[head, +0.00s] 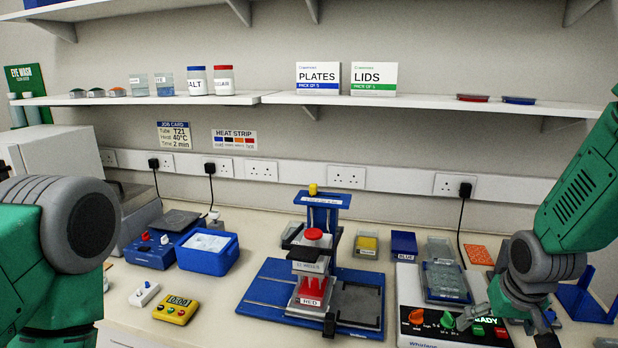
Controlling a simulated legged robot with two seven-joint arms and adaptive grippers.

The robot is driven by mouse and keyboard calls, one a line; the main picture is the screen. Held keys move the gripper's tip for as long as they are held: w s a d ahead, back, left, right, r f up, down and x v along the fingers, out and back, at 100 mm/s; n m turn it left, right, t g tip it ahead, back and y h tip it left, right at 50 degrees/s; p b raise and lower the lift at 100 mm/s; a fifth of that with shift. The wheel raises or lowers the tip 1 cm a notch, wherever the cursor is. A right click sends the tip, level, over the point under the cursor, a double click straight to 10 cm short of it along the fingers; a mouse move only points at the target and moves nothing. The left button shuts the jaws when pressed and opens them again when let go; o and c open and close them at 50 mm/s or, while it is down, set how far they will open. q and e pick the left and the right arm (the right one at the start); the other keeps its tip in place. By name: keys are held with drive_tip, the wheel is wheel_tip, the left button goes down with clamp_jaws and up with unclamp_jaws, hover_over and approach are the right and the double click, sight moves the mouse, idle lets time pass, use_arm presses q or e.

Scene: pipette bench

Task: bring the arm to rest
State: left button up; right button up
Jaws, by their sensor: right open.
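My right arm comes in from the right edge, green with grey joints. My right gripper (508,318) is low at the right, open and with nothing seen between its fingers. It hangs over or just in front of the right side of the white device with the READY display (415,290); whether it touches the device I cannot tell. It hides part of the device's front panel. My left arm shows only as a green and grey link at the left edge; its gripper is outside the view.
A blue stand (262,303) with a red-topped block labelled RED (312,290) is mid-bench. A blue tub (207,258), yellow timer (176,309) and white switch box (144,294) are to its left. A blue holder (587,303) stands right of the gripper. Shelves (170,99) run above.

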drive_tip(key=s+a+f+n+g, duration=0.1)
drive_tip(key=s+a+f, duration=0.1)
drive_tip(key=s+f, duration=0.6)
drive_tip(key=s+a+f+g, duration=0.1)
drive_tip(key=s+a+f, duration=0.1)
drive_tip(key=s+f, duration=0.6)
drive_tip(key=s+a+f+g+y, duration=0.1)
drive_tip(key=s+f, duration=0.2)
drive_tip(key=s, duration=0.6)
drive_tip(key=s+a+f+g, duration=0.1)
drive_tip(key=s+f, duration=0.1)
drive_tip(key=s, duration=0.6)
use_arm(q)
wheel_tip(320, 180, down, 16)
drive_tip(key=b, duration=1.5)
drive_tip(key=shift+a+b, duration=0.3)
drive_tip(key=shift+b, duration=0.05)
use_arm(e)
drive_tip(key=w+f+n+t, duration=0.1)
drive_tip(key=w+f, duration=0.2)
drive_tip(key=f, duration=1.2)
drive_tip(key=shift+w+a+n, duration=0.2)
drive_tip(key=shift+a+n, duration=0.1)
drive_tip(key=shift+a, duration=0.1)
use_arm(q)
drive_tip(key=shift+s+d+r, duration=0.1)
drive_tip(key=shift+d+r, duration=0.05)
drive_tip(key=shift+r, duration=0.05)
use_arm(e)
drive_tip(key=shift+d, duration=0.1)
